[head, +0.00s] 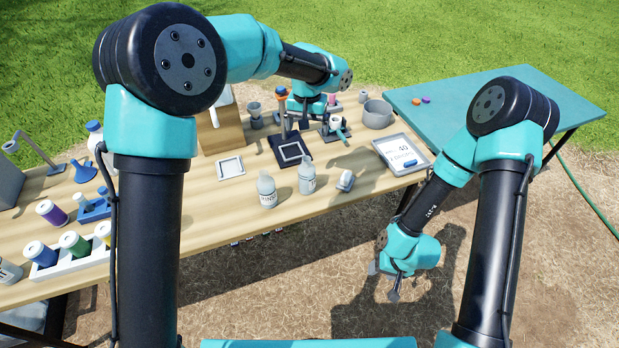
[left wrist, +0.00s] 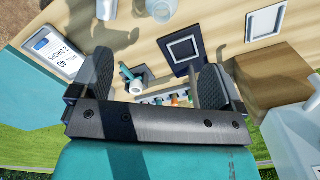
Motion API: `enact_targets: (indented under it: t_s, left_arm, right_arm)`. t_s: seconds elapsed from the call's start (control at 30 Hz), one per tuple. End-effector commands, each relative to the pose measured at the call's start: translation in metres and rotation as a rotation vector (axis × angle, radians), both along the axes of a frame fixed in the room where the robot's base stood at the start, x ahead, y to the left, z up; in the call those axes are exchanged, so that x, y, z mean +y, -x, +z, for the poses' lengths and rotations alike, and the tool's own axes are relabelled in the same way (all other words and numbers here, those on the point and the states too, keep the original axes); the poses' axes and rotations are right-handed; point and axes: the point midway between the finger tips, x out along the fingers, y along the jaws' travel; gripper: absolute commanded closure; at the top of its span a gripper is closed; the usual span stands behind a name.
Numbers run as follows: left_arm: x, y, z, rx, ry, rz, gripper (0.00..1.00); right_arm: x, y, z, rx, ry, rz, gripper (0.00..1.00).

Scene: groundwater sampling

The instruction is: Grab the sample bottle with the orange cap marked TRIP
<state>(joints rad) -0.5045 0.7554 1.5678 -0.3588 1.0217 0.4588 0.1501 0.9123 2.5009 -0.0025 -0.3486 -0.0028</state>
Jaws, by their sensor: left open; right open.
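The TRIP mark is not readable in either view, so I cannot pick out the bottle for certain. In the left wrist view, a rack (left wrist: 150,99) with small orange and green pieces shows partly between my fingers, mostly hidden by the gripper body. My left gripper (left wrist: 155,86) is open and empty above the far part of the wooden table; in the head view my arm hides most of it. My right gripper (head: 384,282) is open and empty, in front of the table over bare ground.
White bottles (head: 267,190) stand at the table's front edge. A board marked 40 (head: 402,154) and a grey bowl (head: 377,114) are to the right. A rack of colored bottles (head: 70,262) is at left. A teal table (head: 510,100) carrying small orange and purple pieces is mostly clear.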

Motion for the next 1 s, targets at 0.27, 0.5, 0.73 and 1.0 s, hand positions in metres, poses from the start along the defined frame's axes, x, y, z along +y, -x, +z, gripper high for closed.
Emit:
enact_targets:
  t_s: [0.27,0.5,0.73,1.0]
  left_arm:
    - [0.001,0.0,-0.009,0.002,-0.001,-0.001,0.06]
    - [0.001,0.0,-0.046,0.004,-0.002,-0.001,0.06]
    - [0.001,0.0,-0.085,0.003,-0.003,-0.001,0.06]
    - [0.001,0.0,-0.12,0.002,-0.001,-0.002,0.06]
  right_arm:
    - [0.0,0.0,0.0,0.0,0.0,0.0,0.44]
    - [0.0,0.0,0.0,0.0,0.0,0.0,0.44]
    - [0.0,0.0,0.0,0.0,0.0,0.0,0.44]
    - [0.0,0.0,0.0,0.0,0.0,0.0,0.44]
